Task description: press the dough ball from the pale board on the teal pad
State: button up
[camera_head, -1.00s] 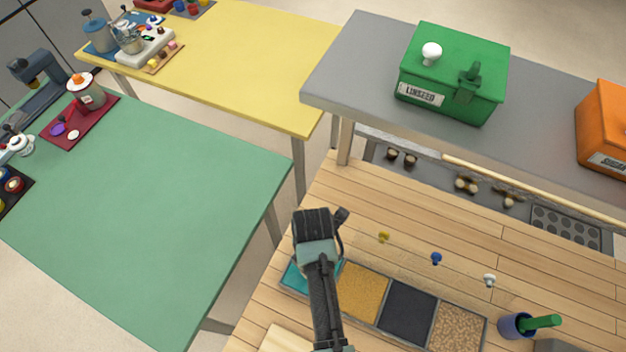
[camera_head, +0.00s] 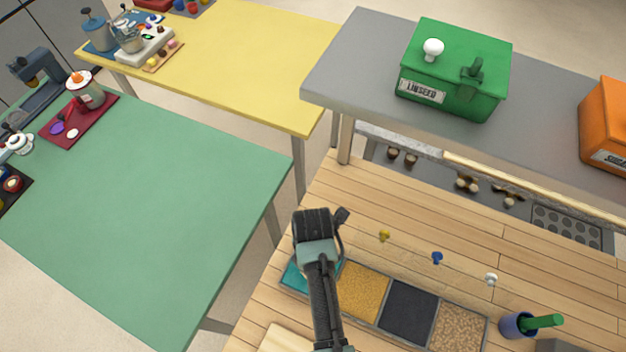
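The teal pad (camera_head: 295,275) is the leftmost square in a row on the wooden worktop, and my arm covers part of it. My gripper hangs over or at the pad; its fingers are hidden behind my own wrist and arm, so I cannot see whether it is open or shut. No dough ball shows; one may be hidden under my gripper. A pale board (camera_head: 283,338) shows only in part at the bottom edge, left of my arm.
Right of the pad lie compartments of yellow grain (camera_head: 362,290), black seed (camera_head: 407,312) and brown flakes (camera_head: 457,331). Behind them stand yellow (camera_head: 384,236), blue (camera_head: 437,258) and white (camera_head: 491,279) knobs. The green table (camera_head: 150,220) is mostly clear.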

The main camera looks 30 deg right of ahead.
jog(key=shift+f, duration=0.4)
jog(key=shift+s+f, duration=0.1)
dwell(1.5)
notch_tip(320, 180, up, 8)
jog(key=p, duration=0.8)
